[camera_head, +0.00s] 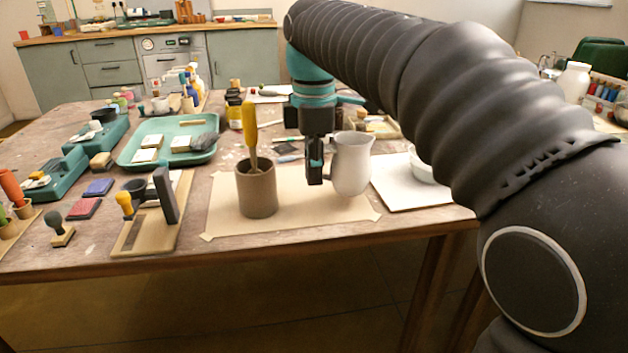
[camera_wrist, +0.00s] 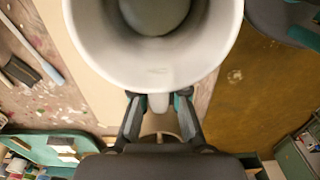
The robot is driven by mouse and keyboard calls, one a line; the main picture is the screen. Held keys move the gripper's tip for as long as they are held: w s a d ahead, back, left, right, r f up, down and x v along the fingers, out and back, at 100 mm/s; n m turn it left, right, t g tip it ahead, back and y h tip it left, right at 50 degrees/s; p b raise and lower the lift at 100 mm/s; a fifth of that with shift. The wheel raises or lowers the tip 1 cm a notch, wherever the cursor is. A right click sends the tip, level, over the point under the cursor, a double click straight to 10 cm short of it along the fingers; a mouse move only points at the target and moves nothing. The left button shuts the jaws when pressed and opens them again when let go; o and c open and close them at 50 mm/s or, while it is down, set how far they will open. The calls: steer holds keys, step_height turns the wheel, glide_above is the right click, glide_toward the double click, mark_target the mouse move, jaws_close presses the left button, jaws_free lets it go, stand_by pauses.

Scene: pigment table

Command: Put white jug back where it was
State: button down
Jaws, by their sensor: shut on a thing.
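The white jug (camera_head: 352,166) is upright over the right part of a cream paper sheet (camera_head: 300,222). I cannot tell whether its base touches the sheet. My gripper (camera_head: 315,172) points down at the jug's left side and is shut on its handle. In the wrist view the jug's open mouth and pale inside wall (camera_wrist: 150,72) fill the top, and my gripper's fingers (camera_wrist: 160,103) close on the handle just below the rim. The jug looks empty.
A brown cup (camera_head: 257,192) holding a yellow-handled tool stands left of my gripper on the sheet. A white board (camera_head: 408,186) with a white bowl (camera_head: 427,170) lies to the right, partly behind my arm. A teal tray (camera_head: 202,128) and a wooden stand (camera_head: 140,243) are further left.

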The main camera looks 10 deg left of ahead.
steer(key=shift+f, duration=1.1)
steer(key=shift+f, duration=0.15)
steer(key=c, duration=1.2)
jaws_free()
